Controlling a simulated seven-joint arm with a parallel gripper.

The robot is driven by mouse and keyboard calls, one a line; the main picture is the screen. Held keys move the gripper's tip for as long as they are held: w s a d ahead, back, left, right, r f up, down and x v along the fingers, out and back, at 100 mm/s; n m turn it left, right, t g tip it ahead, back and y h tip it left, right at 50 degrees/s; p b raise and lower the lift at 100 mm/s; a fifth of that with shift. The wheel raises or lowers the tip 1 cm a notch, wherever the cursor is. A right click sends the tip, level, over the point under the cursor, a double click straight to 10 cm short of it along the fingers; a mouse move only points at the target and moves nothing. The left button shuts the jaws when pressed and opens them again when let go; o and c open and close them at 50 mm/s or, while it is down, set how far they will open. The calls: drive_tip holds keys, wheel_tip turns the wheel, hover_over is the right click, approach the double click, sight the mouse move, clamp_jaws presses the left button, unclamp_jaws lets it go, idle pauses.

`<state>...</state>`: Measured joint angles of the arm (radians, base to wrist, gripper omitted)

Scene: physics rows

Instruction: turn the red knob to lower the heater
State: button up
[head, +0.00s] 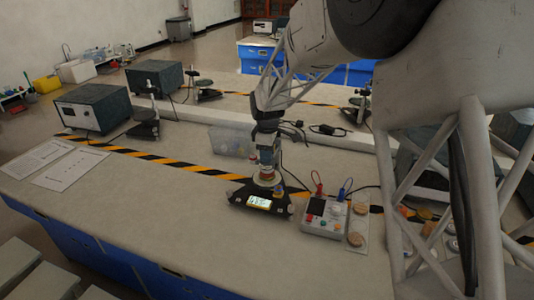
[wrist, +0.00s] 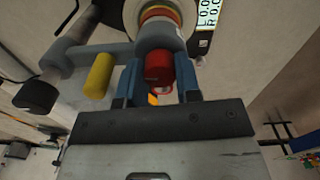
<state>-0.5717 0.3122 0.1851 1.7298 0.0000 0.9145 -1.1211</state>
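The red knob (wrist: 158,68) sits at the end of a grey cylinder on the heater's stand in the wrist view. My gripper (wrist: 160,80) has one blue finger on each side of the knob, and both fingers appear to press on it. In the head view my gripper (head: 267,138) points down over the heater (head: 243,195), a dark base with a lit yellow display. The display also shows partly at the top right of the wrist view (wrist: 208,12). In the head view the gripper hides most of the knob.
A yellow cylinder (wrist: 98,75) and a black-capped bar (wrist: 36,97) lie left of the knob. A grey meter box (head: 325,217) with red and blue leads stands right of the heater.

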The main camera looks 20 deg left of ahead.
drive_tip(key=c, duration=0.3)
drive_tip(key=shift+m, duration=0.4)
drive_tip(key=m, duration=1)
drive_tip(key=shift+m, duration=0.4)
drive_tip(key=m, duration=1.1)
drive_tip(key=shift+m, duration=0.4)
